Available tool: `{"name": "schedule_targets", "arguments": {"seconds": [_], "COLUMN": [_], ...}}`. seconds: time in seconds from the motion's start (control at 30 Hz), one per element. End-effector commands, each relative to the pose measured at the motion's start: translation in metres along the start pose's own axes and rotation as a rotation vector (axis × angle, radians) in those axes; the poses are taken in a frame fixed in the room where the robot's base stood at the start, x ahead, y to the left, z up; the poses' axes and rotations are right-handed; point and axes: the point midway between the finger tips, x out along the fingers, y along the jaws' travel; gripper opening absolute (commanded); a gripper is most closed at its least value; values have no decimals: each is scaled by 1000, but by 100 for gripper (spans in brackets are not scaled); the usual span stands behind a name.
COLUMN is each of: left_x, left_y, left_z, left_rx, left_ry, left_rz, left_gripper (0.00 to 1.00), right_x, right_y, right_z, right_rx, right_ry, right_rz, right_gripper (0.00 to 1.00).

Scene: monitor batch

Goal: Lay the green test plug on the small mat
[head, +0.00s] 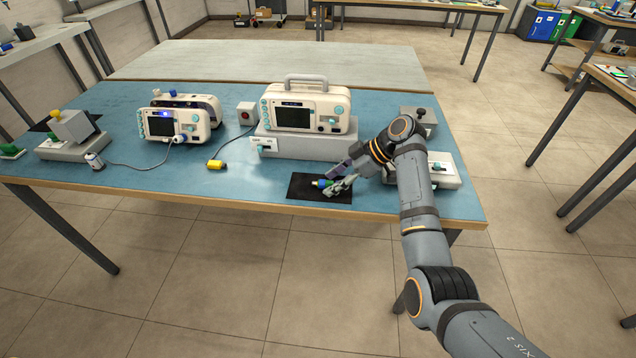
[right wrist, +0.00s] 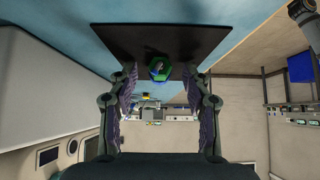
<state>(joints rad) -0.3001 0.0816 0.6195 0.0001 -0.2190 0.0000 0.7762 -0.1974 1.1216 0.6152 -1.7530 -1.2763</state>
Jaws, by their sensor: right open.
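The green test plug (head: 319,183) lies on the small black mat (head: 301,194) near the front edge of the blue table. It also shows in the right wrist view (right wrist: 158,68), green with a blue part, against the dark mat (right wrist: 120,42). My right gripper (head: 333,185) is low over the mat, beside the plug. In the right wrist view its two fingers (right wrist: 160,78) are spread, with the plug between their tips and a gap on each side. The gripper hides part of the mat in the head view. My left gripper is not in view.
A monitor on a grey base (head: 305,145) stands just behind the mat. A grey box (head: 432,172) is close right, partly behind my right arm. Two monitors (head: 178,122), a yellow plug (head: 217,165) and a grey fixture (head: 72,146) stand left.

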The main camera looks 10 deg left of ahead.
Motion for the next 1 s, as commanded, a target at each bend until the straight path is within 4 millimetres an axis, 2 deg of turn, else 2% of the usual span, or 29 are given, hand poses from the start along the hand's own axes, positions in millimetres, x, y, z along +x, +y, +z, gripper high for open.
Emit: {"name": "schedule_targets", "arguments": {"seconds": [0.17,0.4,0.6,0.73,1.0], "left_x": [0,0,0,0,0], "left_y": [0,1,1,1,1], "left_z": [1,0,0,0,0], "left_rx": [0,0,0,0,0], "left_ry": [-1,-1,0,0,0], "left_rz": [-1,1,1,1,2], "left_gripper": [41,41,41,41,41], "right_x": [-20,-80,-112,-120,-120], "right_y": [1,1,1,0,0], "right_z": [0,1,1,0,0], "right_rx": [-1,-1,0,0,0], "right_ry": [-1,-3,-1,-1,0], "right_rz": [5,5,2,1,0], "right_gripper": [49,49,49,49,49]}}
